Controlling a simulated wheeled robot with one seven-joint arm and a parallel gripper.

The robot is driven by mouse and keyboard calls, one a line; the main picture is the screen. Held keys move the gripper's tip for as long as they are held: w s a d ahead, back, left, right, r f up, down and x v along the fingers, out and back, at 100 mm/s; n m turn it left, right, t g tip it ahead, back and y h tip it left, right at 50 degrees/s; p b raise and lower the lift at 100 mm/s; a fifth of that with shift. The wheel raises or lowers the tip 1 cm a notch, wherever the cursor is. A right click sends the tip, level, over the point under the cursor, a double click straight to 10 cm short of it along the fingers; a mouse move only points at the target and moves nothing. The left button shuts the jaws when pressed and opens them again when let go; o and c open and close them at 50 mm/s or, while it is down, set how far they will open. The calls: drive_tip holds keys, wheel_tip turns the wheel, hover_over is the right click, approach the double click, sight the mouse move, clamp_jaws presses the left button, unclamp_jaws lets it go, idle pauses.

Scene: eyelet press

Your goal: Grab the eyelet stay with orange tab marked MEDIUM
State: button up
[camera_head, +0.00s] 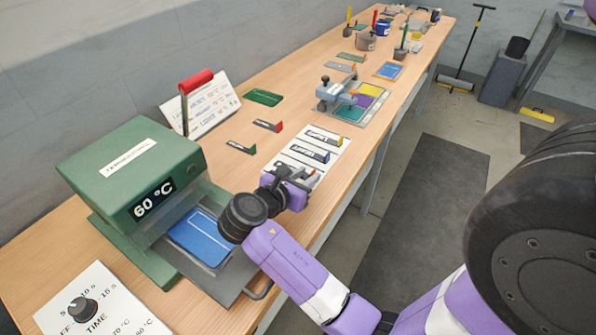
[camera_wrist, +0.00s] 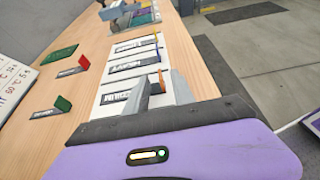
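The eyelet stay marked MEDIUM (camera_wrist: 115,97) lies in the nearest row of a white board (camera_wrist: 108,76), with its orange tab (camera_wrist: 161,78) upright at the right end. My gripper (camera_wrist: 162,92) is open at that end, one finger on either side of the tab in the picture. I cannot tell whether a finger touches it. In the head view my gripper (camera_head: 290,178) is over the near end of the board and hides most of this stay. Two other dark stays, with a blue tab (camera_wrist: 157,55) and a yellow tab (camera_wrist: 155,38), lie in the rows beyond.
Loose stays with a red tab (camera_head: 279,126) and a green tab (camera_head: 252,149) lie left of the board. A green heat press (camera_head: 120,190) reading 60 °C stands at the near left. A grey-blue tool (camera_head: 335,92) stands beyond the board. The bench edge runs close on the right.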

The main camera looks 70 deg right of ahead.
drive_tip(key=shift+x, duration=1.45)
drive_tip(key=shift+c, duration=0.4)
clamp_jaws()
drive_tip(key=shift+r, duration=0.1)
